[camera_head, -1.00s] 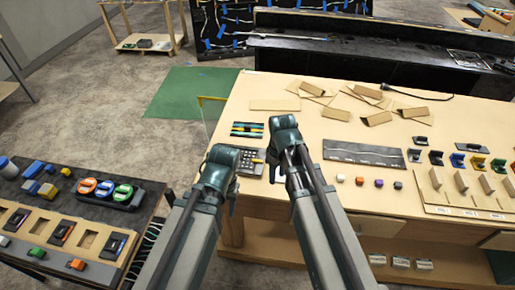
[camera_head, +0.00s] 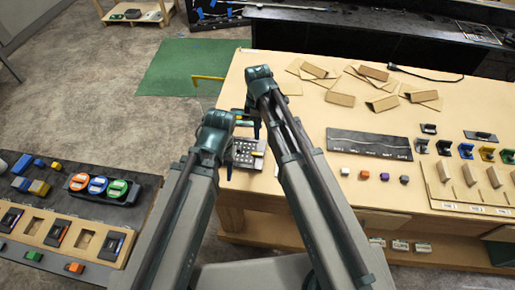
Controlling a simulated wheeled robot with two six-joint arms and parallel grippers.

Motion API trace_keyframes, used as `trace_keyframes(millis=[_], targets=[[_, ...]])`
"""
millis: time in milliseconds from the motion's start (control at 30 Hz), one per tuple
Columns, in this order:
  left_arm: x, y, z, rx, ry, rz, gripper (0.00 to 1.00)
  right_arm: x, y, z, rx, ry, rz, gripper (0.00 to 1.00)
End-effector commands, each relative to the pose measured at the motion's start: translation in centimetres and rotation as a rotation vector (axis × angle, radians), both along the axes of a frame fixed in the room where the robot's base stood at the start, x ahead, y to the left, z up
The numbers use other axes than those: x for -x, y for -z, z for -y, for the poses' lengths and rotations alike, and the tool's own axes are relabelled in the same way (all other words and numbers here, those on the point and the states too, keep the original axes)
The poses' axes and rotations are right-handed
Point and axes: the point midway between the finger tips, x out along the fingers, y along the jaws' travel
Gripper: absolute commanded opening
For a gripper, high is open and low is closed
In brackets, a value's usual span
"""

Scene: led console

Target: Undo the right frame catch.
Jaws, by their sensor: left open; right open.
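A small grey console (camera_head: 245,154) with rows of light dots lies at the near left edge of the wooden table (camera_head: 310,115), between my two arms. A yellow piece shows at its right side. The right frame catch cannot be made out, as the console is small and partly covered. My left gripper (camera_head: 229,170) is open and points down at the console's left side. My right gripper (camera_head: 257,131) is open and hangs above the console's far right side, largely hidden by its own wrist. Contact with the console cannot be judged for either gripper.
A dark board (camera_head: 369,144) and several small coloured cubes lie to the right. Cardboard pieces (camera_head: 375,74) are scattered at the back. A black-topped bench (camera_head: 60,205) with coloured parts stands at the left. A yellow bar (camera_head: 208,78) sticks out past the table's left edge.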

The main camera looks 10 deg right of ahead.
Motion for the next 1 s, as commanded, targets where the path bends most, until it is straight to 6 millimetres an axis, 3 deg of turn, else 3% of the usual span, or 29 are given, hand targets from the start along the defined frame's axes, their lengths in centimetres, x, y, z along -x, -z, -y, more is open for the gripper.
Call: trace_keyframes(millis=[367,1000], targets=[[0.0,3.2,0.0,0.000,-0.002,0.001,0.50,0.0,3.2,0.0,0.000,0.002,0.001,0.46],[-0.1,12.2,0.0,-0.002,0.013,0.001,0.50,0.0,12.2,0.0,-0.001,0.002,0.001,0.46]])
